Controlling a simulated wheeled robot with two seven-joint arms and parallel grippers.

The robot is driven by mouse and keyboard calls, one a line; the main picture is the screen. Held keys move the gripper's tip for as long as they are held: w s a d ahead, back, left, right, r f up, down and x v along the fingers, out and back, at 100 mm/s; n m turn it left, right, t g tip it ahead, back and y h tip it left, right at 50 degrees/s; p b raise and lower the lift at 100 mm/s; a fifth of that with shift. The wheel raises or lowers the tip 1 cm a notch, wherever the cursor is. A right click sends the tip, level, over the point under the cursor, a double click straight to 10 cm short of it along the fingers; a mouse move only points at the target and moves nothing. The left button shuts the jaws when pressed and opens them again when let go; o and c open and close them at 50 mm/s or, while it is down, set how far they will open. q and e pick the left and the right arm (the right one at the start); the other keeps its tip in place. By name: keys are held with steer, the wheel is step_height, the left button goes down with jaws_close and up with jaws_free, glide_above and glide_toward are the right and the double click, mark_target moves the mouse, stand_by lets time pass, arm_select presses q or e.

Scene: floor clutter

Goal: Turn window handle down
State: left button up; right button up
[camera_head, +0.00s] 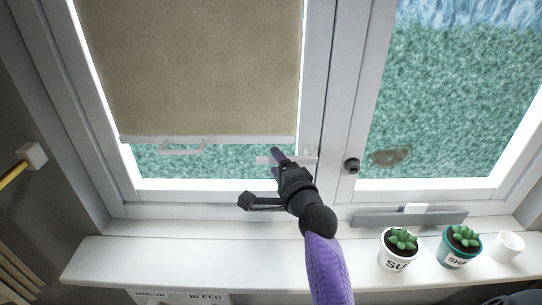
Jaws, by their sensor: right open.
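A white window handle (308,155) is on the frame of the left window sash (314,100). It lies about horizontal, with its lever pointing left. My right gripper (277,162) is at the lever, its dark purple fingers open around or just in front of it; I cannot tell whether they touch it. The gripper and its black wrist hide part of the handle and the lower sash. My left gripper is not in view.
A beige blind (195,65) with a white pull bar (182,149) covers most of the left pane. A dark round knob (352,166) is on the right frame. Two potted succulents (397,260) (459,254) and a white cup (508,246) stand on the sill (200,255) at right.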

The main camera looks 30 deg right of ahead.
steer(key=shift+w, duration=1)
steer(key=shift+d, duration=0.1)
jaws_close()
stand_by(0.6)
